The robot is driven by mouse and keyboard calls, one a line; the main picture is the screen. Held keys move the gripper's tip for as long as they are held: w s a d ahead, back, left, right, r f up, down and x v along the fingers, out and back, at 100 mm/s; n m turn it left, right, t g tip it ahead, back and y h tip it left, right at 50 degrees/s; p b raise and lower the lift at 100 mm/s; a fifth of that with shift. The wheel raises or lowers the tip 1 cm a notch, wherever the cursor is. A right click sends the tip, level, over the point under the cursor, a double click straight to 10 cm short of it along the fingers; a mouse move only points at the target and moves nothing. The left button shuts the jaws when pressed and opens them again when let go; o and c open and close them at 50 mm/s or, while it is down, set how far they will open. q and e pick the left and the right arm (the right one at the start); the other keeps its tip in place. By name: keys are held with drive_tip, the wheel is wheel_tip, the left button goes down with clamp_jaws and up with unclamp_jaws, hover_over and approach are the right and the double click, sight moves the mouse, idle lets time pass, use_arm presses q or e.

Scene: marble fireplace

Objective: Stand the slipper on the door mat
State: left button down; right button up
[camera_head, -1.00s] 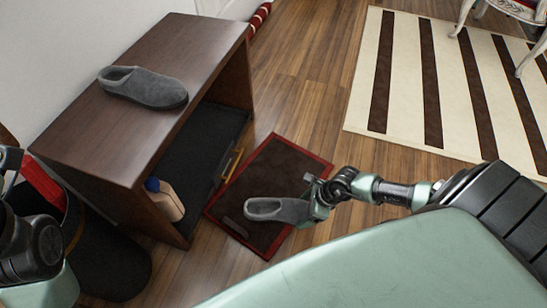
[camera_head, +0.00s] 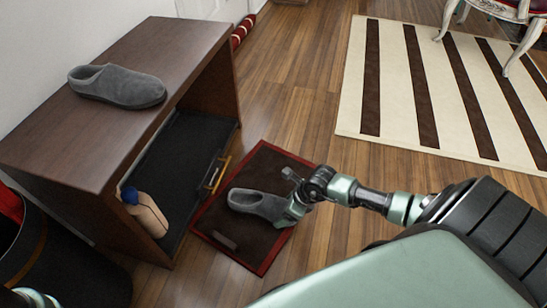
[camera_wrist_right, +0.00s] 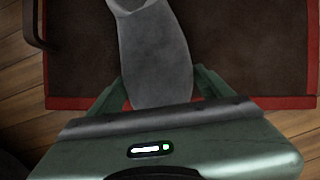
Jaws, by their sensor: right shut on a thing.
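A grey slipper (camera_head: 256,203) is over the door mat (camera_head: 266,160), which is dark brown with a red border and lies on the floor. My right gripper (camera_head: 289,211) is shut on the slipper's toe end, above the mat's right edge; the opening points left. In the right wrist view, the two fingers sit either side of the slipper (camera_wrist_right: 155,60), with the mat (camera_wrist_right: 250,50) beneath. I cannot tell whether its sole touches the mat. A matching slipper (camera_head: 118,86) sits on top of the wooden bench (camera_head: 150,45). My left gripper is out of view.
A striped rug (camera_head: 395,80) lies at the upper right. Bare wooden floor (camera_head: 290,90) lies beyond the mat.

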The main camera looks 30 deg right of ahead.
sight(276, 204)
drive_tip(key=shift+w+a, duration=0.2)
drive_tip(key=shift+w, duration=0.15)
drive_tip(key=w+a+b, duration=0.1)
drive_tip(key=w+f+b, duration=0.1)
drive_tip(key=w+b, duration=0.1)
drive_tip(key=shift+a, duration=0.4)
drive_tip(key=shift+f+b, duration=0.3)
drive_tip(key=shift+b, duration=0.15)
drive_tip(key=shift+r, duration=0.1)
